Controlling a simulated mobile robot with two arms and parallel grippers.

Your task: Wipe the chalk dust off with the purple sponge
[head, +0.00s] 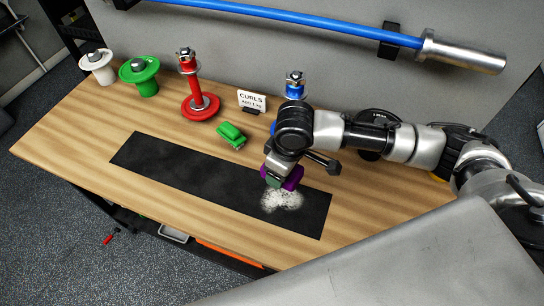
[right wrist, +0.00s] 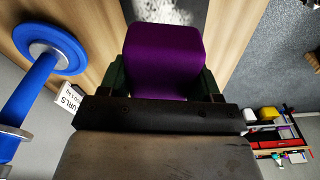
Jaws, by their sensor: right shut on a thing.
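The purple sponge (head: 292,178) is held in my right gripper (head: 279,178), low over the black mat. It fills the space between the fingers in the right wrist view (right wrist: 165,62). White chalk dust (head: 282,200) lies on the right part of the black mat (head: 180,165), just in front of the sponge. A patch of the dust also shows past the sponge in the right wrist view (right wrist: 165,10). Whether the sponge touches the mat is hard to tell. My left gripper is not in view.
A green clamp-like object (head: 231,135) and a CURLS sign (head: 252,100) stand behind the mat. A blue post (head: 295,86) stands behind my right arm. A blue barbell (head: 300,20) hangs on the wall.

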